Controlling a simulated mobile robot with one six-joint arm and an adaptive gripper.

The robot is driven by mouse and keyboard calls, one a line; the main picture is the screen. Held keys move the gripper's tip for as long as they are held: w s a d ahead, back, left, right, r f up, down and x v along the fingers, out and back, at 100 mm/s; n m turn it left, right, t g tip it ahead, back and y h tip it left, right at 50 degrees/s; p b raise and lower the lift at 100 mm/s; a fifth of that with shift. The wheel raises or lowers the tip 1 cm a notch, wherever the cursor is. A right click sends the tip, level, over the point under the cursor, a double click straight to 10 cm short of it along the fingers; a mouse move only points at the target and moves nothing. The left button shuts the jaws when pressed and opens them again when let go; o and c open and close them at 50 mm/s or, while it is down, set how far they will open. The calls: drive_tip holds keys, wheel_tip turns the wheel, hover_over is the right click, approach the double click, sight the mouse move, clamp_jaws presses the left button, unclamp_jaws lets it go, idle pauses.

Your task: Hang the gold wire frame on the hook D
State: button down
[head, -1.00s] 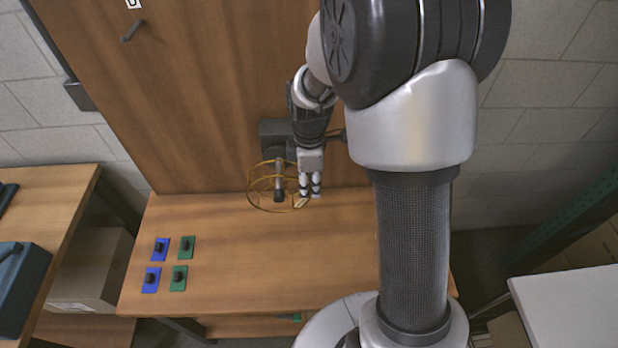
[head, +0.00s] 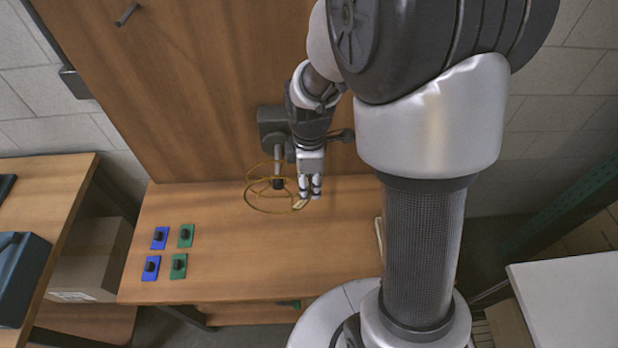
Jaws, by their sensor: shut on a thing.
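The gold wire frame (head: 248,197) is a cage of thin rings, held above the back of the workbench. My gripper (head: 310,194) is shut on its right side, at a small pale piece of the rim. The frame overlaps in the picture with the dark lower end of a post under a grey fixture (head: 271,121) on the back panel. I cannot tell whether the rings are around that post or in front of it. A dark peg-like hook (head: 127,14) sticks out of the panel at the upper left; no letter shows beside it now.
The wooden workbench (head: 225,275) is mostly clear in the middle. Blue pads (head: 159,238) and green pads (head: 186,236) with dark knobs lie at its left. A teal box (head: 20,275) stands on another table at the left.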

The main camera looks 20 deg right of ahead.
drive_tip(key=shift+s+a, duration=0.25)
drive_tip(key=shift+s, duration=0.55)
drive_tip(key=shift+s+a, duration=0.3)
drive_tip(key=shift+s, duration=0.5)
drive_tip(key=shift+s+a, duration=0.25)
drive_tip(key=shift+s, duration=0.55)
